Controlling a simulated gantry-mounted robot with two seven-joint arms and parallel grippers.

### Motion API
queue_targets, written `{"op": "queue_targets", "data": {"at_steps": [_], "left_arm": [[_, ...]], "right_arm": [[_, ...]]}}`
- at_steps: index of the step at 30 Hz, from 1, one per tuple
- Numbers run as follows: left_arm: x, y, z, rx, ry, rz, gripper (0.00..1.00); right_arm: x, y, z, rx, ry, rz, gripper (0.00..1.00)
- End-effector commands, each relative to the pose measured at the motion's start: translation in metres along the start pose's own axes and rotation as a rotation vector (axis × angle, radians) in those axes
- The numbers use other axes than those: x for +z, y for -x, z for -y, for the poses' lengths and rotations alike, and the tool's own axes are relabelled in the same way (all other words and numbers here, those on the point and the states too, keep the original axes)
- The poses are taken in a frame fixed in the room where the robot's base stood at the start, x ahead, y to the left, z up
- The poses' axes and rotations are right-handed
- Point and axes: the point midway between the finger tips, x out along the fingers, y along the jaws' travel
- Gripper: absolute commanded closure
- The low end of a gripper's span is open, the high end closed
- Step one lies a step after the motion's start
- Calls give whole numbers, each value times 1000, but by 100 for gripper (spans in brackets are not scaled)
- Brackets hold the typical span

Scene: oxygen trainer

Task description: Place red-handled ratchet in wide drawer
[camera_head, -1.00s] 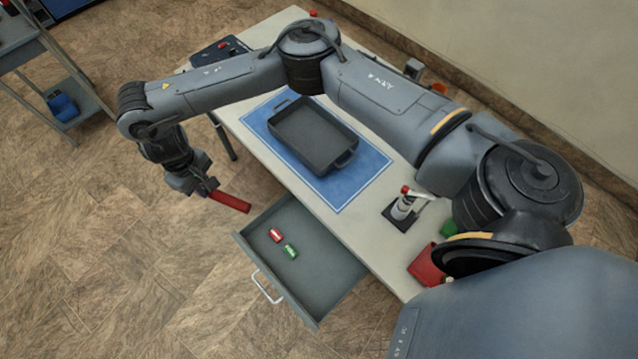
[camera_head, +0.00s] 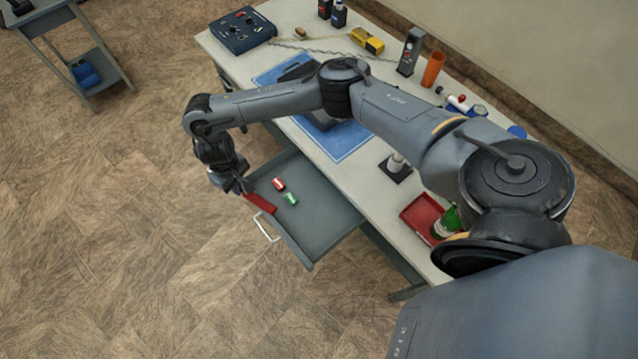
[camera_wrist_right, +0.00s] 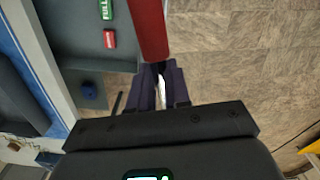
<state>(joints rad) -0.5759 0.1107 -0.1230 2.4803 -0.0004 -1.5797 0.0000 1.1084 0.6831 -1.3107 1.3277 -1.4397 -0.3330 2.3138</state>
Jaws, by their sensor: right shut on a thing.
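My right gripper (camera_head: 243,188) is shut on the red-handled ratchet (camera_head: 261,204), whose red handle sticks out from the jaws. In the right wrist view the handle (camera_wrist_right: 149,28) extends up from the fingers (camera_wrist_right: 160,88), and a bit of bright metal shows between them. The wide drawer (camera_head: 325,218) is pulled out from the table. The handle appears at the drawer's front edge, near its left corner; its height above the rim is hard to tell. My left gripper is not in view.
A red tag (camera_head: 279,184) and a green tag (camera_head: 291,199) lie in the drawer, leaving much of its floor bare. The drawer's white handle (camera_head: 266,228) sticks out in front. On the table are a blue mat (camera_head: 345,143), a red tray (camera_head: 418,214) and an orange cup (camera_head: 433,69).

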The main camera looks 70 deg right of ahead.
Motion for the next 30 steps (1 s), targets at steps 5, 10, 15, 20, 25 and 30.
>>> {"op": "queue_targets", "data": {"at_steps": [5, 10, 15, 20, 25, 30], "left_arm": [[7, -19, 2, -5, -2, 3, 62], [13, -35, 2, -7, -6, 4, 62], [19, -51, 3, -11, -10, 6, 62], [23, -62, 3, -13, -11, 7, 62], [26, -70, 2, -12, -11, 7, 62], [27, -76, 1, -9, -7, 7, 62]], "right_arm": [[32, -58, -44, 2, -95, 7, 100], [59, -99, -87, 4, -172, 5, 100], [83, -130, -128, 5, -230, 4, 100], [100, -147, -160, 4, -266, 2, 100], [111, -155, -182, 2, -285, 0, 100], [116, -167, -191, -1, -293, 1, 100]]}}
